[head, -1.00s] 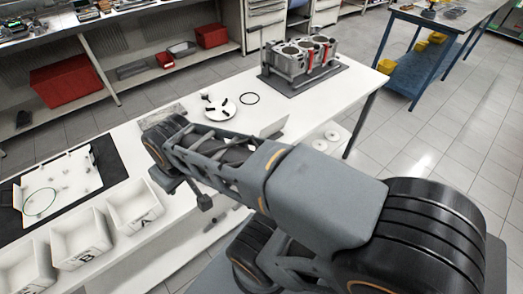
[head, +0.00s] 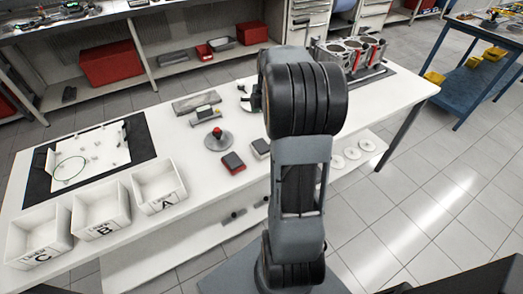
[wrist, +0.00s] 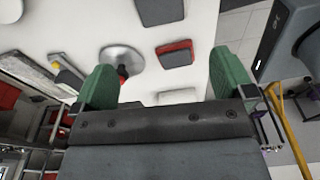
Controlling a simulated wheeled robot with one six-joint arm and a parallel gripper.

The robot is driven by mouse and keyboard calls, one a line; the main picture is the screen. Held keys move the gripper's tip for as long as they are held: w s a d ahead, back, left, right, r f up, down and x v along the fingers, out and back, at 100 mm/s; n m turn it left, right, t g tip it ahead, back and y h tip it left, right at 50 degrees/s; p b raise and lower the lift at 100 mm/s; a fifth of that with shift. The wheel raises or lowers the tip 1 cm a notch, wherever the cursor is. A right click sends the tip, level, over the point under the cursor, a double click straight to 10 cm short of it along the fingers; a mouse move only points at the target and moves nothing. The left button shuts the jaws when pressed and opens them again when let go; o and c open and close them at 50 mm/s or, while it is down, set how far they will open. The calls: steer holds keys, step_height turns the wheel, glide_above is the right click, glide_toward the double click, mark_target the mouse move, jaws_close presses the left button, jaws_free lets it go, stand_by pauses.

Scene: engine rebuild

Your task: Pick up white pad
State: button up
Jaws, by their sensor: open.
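In the head view the fingers are hidden by my arm.
A red pad (head: 232,163) lies beside the white one. A round grey disc with a red knob (head: 218,137) stands behind them. Labelled bins (head: 160,187) and a black mat (head: 140,150) are left. An engine block (head: 347,50) stands back right.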

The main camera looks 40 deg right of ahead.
glide_above(261, 145)
steer(key=f, duration=0.8)
steer(key=shift+d, duration=0.4)
steer(key=shift+a+f, duration=0.2)
steer(key=shift+f, duration=1.25)
steer(key=shift+a+f, duration=0.15)
steer(key=shift+f, duration=1.3)
steer(key=c, duration=0.6)
steer(key=shift+c, duration=0.2)
steer(key=shift+r, duration=0.1)
